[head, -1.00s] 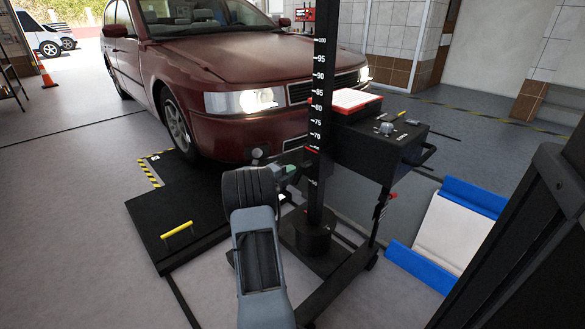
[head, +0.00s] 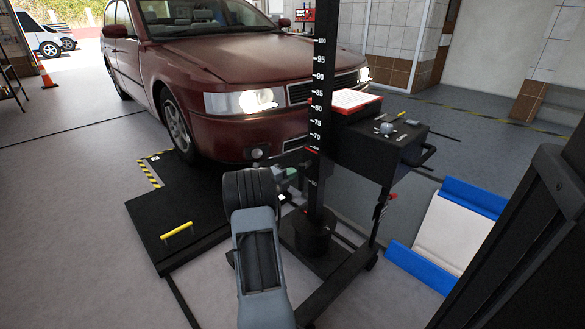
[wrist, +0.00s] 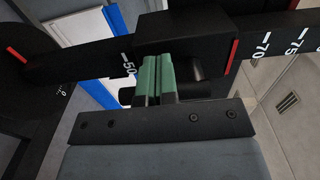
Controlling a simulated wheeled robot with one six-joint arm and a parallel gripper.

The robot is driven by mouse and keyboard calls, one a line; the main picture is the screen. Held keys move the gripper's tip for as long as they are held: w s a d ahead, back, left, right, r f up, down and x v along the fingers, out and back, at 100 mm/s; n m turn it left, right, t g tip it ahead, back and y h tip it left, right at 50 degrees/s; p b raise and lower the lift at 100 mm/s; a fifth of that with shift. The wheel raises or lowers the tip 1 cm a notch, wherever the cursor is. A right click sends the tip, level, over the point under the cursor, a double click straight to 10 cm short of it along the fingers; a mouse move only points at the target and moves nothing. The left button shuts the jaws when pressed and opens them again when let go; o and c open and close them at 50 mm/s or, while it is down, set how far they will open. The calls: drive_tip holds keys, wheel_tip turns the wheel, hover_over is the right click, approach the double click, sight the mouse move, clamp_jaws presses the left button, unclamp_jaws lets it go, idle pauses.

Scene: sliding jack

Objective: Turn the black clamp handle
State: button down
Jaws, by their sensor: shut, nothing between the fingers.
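The black scaled post (head: 321,110) stands upright in front of the red car in the head view. It crosses the wrist view sideways (wrist: 85,66), with a black sliding block (wrist: 185,30) on it between the 50 and 70 marks. A dark bar that looks like the black clamp handle (wrist: 201,88) lies beside the block, partly hidden by my fingers. My gripper (wrist: 155,74) has green fingers closed together, against or just in front of the bar and block; contact is unclear. In the head view my gripper (head: 290,173) is beside the post, and my arm hides most of the handle area.
A black box (head: 375,150) with a red-and-white top is on the post's right. The post's round base (head: 313,236) and wheeled legs are below. A black platform (head: 165,225) with a yellow handle lies left. The red car (head: 240,80) is close behind. Open floor lies at lower left.

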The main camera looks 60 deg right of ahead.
drive_tip(key=v, duration=0.8)
drive_tip(key=shift+r, duration=0.1)
idle(0.6)
